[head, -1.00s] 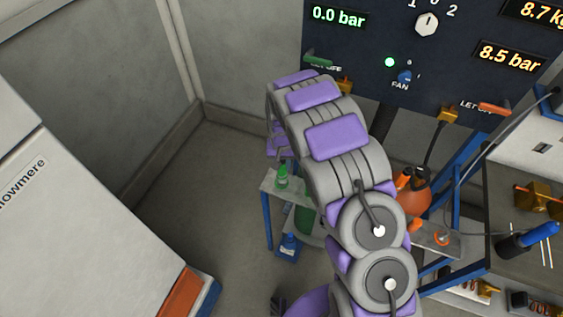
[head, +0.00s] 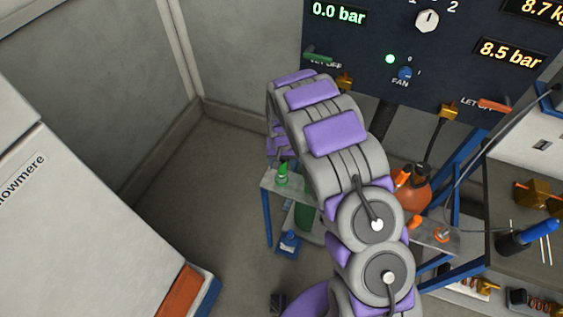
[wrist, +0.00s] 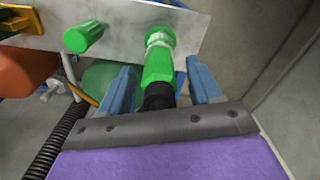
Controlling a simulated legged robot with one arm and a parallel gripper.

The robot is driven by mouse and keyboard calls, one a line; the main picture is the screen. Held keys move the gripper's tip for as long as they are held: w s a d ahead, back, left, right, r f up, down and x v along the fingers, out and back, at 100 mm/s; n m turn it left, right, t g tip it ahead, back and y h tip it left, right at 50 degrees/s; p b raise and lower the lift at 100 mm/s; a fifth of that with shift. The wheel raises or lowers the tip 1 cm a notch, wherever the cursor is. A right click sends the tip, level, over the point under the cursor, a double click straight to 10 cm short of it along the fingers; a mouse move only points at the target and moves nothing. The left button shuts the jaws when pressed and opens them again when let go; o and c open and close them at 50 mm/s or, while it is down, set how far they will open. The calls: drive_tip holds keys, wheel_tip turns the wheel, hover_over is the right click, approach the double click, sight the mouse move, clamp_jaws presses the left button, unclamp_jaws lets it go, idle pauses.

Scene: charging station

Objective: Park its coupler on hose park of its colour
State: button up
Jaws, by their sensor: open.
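A green coupler (wrist: 158,66) with a pale metallic collar and a black hose end stands at a grey metal shelf plate (wrist: 125,32) in the wrist view. It appears seated on the plate, though its far end is hidden. A short green peg (wrist: 83,38) sticks out of the same plate to its left. My gripper (wrist: 160,84) is open, with one blue finger on each side of the coupler and a gap visible beside it. In the head view a green piece (head: 282,172) shows on the shelf, and my arm hides most of the gripper.
An orange bottle (head: 414,190) and an orange fitting (head: 441,235) are right of my arm. The dark gauge panel (head: 430,60) is above. A white cabinet (head: 80,220) stands left, with bare floor (head: 200,180) between. A black corrugated hose (wrist: 52,140) runs beside my gripper.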

wheel_tip(320, 180, up, 17)
drive_tip(key=p, duration=0.2)
drive_tip(key=shift+r, duration=0.15)
idle(0.3)
idle(0.5)
drive_tip(key=s+d+r, duration=0.5)
drive_tip(key=s+d, duration=0.1)
drive_tip(key=s, duration=0.2)
drive_tip(key=s+d+r, duration=0.6)
drive_tip(key=s, duration=0.3)
drive_tip(key=s+d+g+b, duration=0.1)
drive_tip(key=s+d, duration=0.1)
drive_tip(key=s, duration=0.9)
drive_tip(key=s+d, duration=0.2)
drive_tip(key=s, duration=1)
drive_tip(key=shift+r+g+b, duration=0.35)
drive_tip(key=shift+g+b, duration=0.05)
